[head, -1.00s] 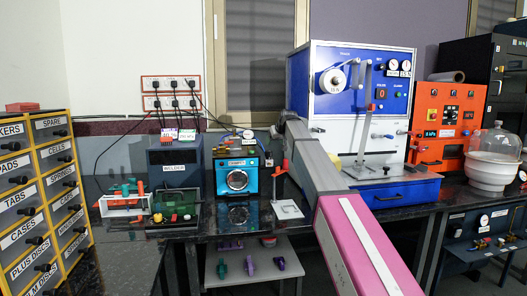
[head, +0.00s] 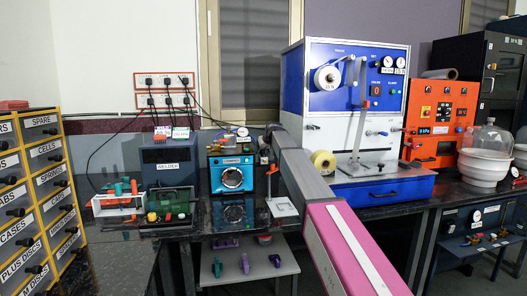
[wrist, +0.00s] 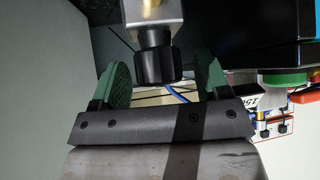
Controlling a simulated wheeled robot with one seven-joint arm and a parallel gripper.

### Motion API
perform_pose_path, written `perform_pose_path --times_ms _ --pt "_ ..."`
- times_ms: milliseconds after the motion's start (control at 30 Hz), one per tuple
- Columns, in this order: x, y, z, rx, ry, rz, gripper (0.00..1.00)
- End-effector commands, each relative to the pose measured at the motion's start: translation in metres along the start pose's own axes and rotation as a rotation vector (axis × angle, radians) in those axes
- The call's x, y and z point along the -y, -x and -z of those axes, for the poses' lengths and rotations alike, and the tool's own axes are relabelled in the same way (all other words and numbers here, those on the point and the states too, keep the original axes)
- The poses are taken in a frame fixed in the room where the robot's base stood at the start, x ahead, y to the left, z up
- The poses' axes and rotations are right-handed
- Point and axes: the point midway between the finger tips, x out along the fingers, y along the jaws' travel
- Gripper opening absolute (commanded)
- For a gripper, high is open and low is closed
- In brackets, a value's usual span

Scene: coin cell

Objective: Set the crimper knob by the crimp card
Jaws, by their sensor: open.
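In the wrist view a black ribbed knob (wrist: 155,65) hangs below a pale metal block with a brass-coloured part. My gripper (wrist: 165,82) is open, with one green fingertip pad on each side of the knob; gaps show on both sides. In the head view my arm reaches back to the bench near a teal machine (head: 232,178) with a round front, and my fingertips cannot be made out. A gauge (head: 243,132) and small fittings stand on top of this machine. I cannot tell which of the small cards is the crimp card.
A welder (head: 168,165) stands left of the teal machine, with small pink and green cards on top. A tall blue-white machine (head: 330,125) stands to the right.

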Motion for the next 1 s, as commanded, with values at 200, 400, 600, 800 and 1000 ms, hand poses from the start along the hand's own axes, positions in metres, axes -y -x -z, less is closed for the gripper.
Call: perform_pose_path --times_ms 200,400,600,800,1000 --pt "0.0 -0.0016 0.0 0.0 0.0 0.0 0.69" --pt "0.0 -0.0014 0.0 0.0 0.0 0.0 0.21" --pt "0.0002 -0.0012 0.0 0.0 -0.003 -0.002 0.2" --pt "0.0005 -0.001 -0.0002 0.0 -0.033 -0.034 0.2" --pt "0.0013 -0.001 0.0002 -0.001 -0.117 -0.117 0.2"
